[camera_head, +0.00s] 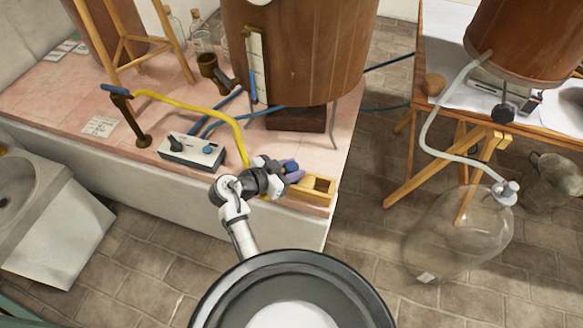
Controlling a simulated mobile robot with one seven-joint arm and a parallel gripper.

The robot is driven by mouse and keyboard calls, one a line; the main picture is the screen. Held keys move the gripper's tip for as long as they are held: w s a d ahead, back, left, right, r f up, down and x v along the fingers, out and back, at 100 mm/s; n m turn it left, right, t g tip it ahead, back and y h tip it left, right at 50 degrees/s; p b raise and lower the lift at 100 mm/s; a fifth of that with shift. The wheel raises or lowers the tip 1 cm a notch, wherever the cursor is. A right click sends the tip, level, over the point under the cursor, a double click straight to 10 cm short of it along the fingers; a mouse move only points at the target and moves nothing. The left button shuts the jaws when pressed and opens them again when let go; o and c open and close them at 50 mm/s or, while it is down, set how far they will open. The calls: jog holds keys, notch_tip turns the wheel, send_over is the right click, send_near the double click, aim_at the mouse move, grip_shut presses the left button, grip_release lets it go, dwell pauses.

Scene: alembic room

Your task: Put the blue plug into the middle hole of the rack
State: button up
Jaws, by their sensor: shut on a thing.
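The rack (325,196) is a yellowish wooden block near the front right corner of the pink bench top. Its right end shows a dark opening; my arm and gripper cover much of the rest, including the middle. My gripper (291,173) is above the rack's left and middle part, shut on the blue plug (291,165). The plug shows as a small blue-purple shape at the fingers. Its lower end is hidden, so I cannot tell whether it is in a hole or above the rack.
A grey control box (192,152) and a yellow hose (190,101) lie to the left. The bench's front edge is close to the rack. A glass carboy (458,235) stands on the floor at the right.

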jog(key=o, duration=1.2)
jog(key=shift+c, duration=0.2)
